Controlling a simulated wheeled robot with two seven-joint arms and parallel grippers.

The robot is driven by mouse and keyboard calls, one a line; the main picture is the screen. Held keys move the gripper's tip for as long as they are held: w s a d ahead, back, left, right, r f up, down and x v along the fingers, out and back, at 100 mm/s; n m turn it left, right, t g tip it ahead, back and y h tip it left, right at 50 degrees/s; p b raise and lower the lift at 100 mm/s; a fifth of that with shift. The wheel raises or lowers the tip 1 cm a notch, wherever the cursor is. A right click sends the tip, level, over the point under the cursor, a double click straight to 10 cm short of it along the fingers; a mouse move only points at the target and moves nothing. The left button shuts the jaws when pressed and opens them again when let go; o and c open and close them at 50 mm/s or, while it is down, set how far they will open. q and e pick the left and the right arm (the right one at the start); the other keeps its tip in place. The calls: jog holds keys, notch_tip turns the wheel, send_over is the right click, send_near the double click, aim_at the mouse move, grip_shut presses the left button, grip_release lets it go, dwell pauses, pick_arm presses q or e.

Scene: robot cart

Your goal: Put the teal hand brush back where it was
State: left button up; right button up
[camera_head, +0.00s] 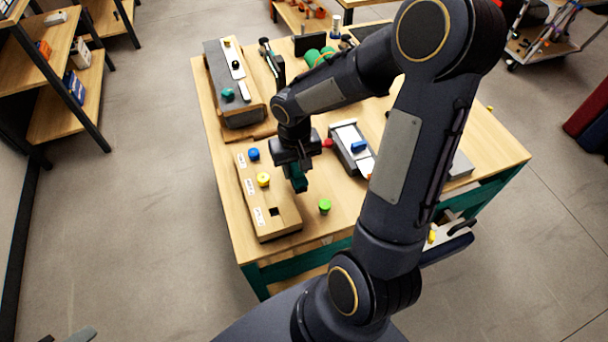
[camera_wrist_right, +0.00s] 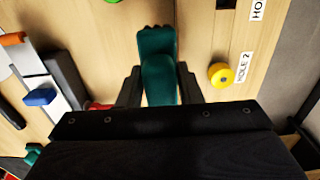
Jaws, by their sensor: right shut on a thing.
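The teal hand brush (camera_head: 299,183) hangs below my right gripper (camera_head: 297,165) over the front left part of the workbench, beside the wooden hole block. In the right wrist view my right gripper (camera_wrist_right: 158,92) is shut on the brush (camera_wrist_right: 157,55), with one finger on each side of it. The brush reaches out past the fingertips over bare wood. I cannot tell whether it touches the bench top. My left gripper is not clearly in view.
The wooden hole block (camera_head: 250,198) carries a blue knob (camera_head: 253,154) and a yellow knob (camera_head: 263,179). A green knob (camera_head: 325,206) lies right of it. A grey device with a blue part (camera_head: 358,146) stands behind right. My right arm hides much of the bench.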

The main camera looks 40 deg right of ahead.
aim_at(304, 177)
jog(key=shift+s+d+f, duration=0.2)
jog(key=shift+d+f, duration=0.7)
jog(key=shift+f, duration=0.2)
jog(key=shift+d+f, duration=0.15)
jog(key=shift+f, duration=0.8)
jog(key=shift+d+f, duration=0.1)
jog(key=shift+f, duration=0.8)
jog(key=shift+f+b, duration=0.2)
jog(key=shift+b, duration=0.1)
jog(key=o, duration=1)
jog(key=shift+r, duration=0.1)
jog(key=shift+r, duration=0.1)
